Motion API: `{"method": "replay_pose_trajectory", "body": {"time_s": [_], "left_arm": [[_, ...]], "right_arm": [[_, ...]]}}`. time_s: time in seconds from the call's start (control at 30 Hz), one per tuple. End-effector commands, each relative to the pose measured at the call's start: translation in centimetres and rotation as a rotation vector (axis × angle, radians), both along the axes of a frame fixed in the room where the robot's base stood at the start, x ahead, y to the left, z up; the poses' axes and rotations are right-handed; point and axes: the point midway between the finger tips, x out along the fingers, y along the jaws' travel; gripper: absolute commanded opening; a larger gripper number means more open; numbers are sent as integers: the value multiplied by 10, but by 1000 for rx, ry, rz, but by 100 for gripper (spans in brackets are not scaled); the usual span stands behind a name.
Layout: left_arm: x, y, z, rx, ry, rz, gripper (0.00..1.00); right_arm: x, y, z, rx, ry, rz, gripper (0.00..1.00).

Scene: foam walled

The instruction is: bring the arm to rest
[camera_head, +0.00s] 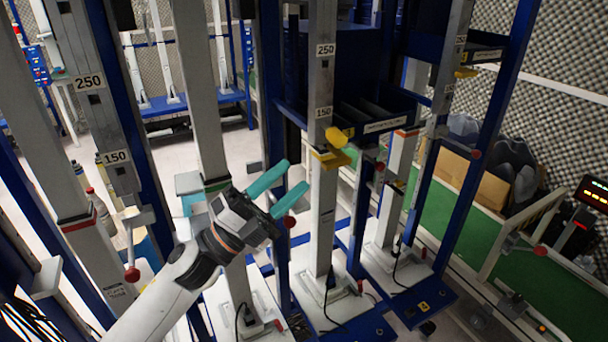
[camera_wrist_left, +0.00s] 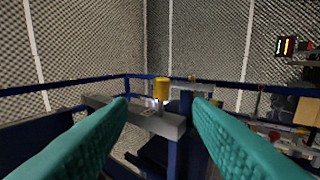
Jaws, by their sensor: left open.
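My left arm (camera_head: 160,300) comes in from the lower left in the head view. Its gripper (camera_head: 279,190) has two teal fingers that stand apart with nothing between them. It is beside a white upright column with scale labels. In the left wrist view the open fingers (camera_wrist_left: 160,120) frame a yellow knob (camera_wrist_left: 161,88) on a grey bar, farther ahead of them. My right gripper shows in neither view.
Tall white columns (camera_head: 321,210) on blue bases stand close around my left arm. A yellow part (camera_head: 335,139) sits on one column. Red-knobbed levers (camera_head: 132,274) stick out nearby. A green-topped conveyor (camera_head: 545,290) is at the right, with foam walls behind.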

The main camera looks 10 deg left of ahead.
Motion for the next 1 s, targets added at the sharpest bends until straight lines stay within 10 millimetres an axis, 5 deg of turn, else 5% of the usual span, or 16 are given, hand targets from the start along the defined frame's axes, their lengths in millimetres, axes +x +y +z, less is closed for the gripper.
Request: {"method": "replay_pose_trajectory", "body": {"time_s": [0.57, 0.67, 0.83, 1.0], "left_arm": [[2, 11, -13, -62, 94, 49, 46], [11, 26, -36, -168, 268, 139, 46], [10, 64, -112, -385, 699, 349, 46], [-30, 94, -208, -557, 1162, 567, 46]], "right_arm": [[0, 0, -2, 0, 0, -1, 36], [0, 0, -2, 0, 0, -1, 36], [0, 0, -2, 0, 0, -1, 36], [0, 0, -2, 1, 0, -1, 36]]}}
